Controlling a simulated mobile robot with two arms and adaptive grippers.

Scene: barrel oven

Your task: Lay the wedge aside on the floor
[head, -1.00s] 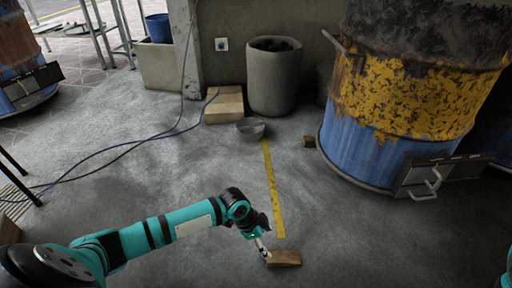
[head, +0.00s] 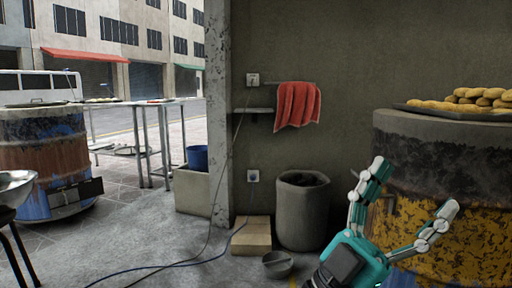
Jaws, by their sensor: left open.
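The wooden wedge is not in view now, and the floor near me is below the picture. My right gripper is not in view.
A tray (head: 452,113) of bread rolls sits on the barrel oven. A grey bin (head: 303,217), a wooden block (head: 252,235) and a bowl (head: 277,264) stand by the wall. A blue cable (head: 165,266) crosses the floor. A second barrel (head: 45,150) is at left.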

